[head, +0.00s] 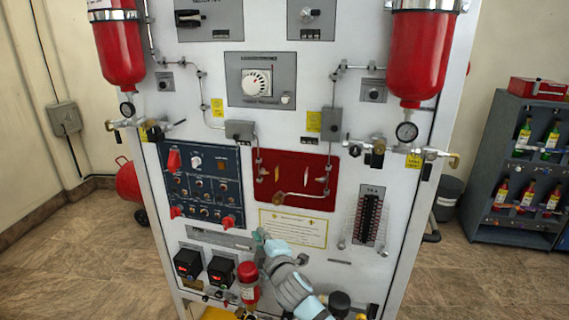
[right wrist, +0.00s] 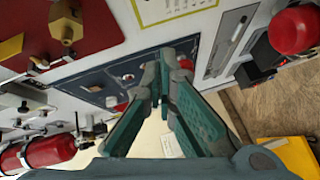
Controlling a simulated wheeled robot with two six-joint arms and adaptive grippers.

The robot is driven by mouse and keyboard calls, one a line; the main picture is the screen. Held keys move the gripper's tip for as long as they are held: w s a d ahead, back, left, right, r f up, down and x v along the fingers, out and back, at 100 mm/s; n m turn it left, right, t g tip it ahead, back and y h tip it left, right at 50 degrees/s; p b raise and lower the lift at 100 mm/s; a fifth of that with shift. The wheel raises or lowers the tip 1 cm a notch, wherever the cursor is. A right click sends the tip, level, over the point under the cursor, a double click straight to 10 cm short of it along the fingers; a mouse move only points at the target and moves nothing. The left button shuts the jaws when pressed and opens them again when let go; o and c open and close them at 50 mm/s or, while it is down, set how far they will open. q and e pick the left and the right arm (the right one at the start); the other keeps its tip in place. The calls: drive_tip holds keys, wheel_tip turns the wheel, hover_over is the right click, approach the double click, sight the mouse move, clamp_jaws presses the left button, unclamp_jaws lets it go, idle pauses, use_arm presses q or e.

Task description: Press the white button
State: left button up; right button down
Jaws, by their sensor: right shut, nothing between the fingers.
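A small white round button (head: 285,99) sits at the lower right of the large white dial on a grey plate in the upper middle of the panel. Another white round knob (head: 196,161) is on the dark blue control panel (head: 228,185); I cannot tell which one the task means. My right gripper (head: 261,238) is in front of the lower middle of the board, below both and apart from them. In the right wrist view its teal fingers (right wrist: 163,75) are closed together and empty, with the blue panel behind them. My left gripper is not in view.
A red recessed panel (head: 312,168) with pipes is above my right gripper. Red cylinders (head: 418,55) and gauges flank the board. Two black boxes (head: 188,263) and a red-topped cylinder (head: 248,272) are low, beside my right arm. A shelf with bottles (head: 520,165) stands right.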

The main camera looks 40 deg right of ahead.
sight(285, 100)
drive_tip(key=s+r+n+t+h, duration=0.2)
drive_tip(key=r+t, duration=0.1)
drive_tip(key=r, duration=1.4)
drive_tip(key=s+r+n+t+h+p, duration=0.1)
drive_tip(key=r+t, duration=0.3)
drive_tip(key=r, duration=1.3)
drive_tip(key=shift+s+a+n+h, duration=0.4)
drive_tip(key=shift+s+n, duration=0.2)
drive_tip(key=shift+s, duration=0.1)
drive_tip(key=shift+w+f, duration=0.1)
drive_tip(key=shift+f, duration=0.05)
drive_tip(key=shift+w+d+b, duration=0.5)
drive_tip(key=shift+w+d, duration=0.3)
drive_tip(key=shift+d, duration=0.4)
drive_tip(key=shift+w+d+b, duration=0.5)
drive_tip(key=shift+w+d, duration=0.35)
drive_tip(key=shift+d, duration=0.4)
drive_tip(key=shift+w+d+b, duration=0.5)
drive_tip(key=shift+w+d, duration=0.3)
drive_tip(key=shift+d, duration=0.4)
drive_tip(key=shift+w+d, duration=0.25)
drive_tip(key=shift+d, duration=0.1)
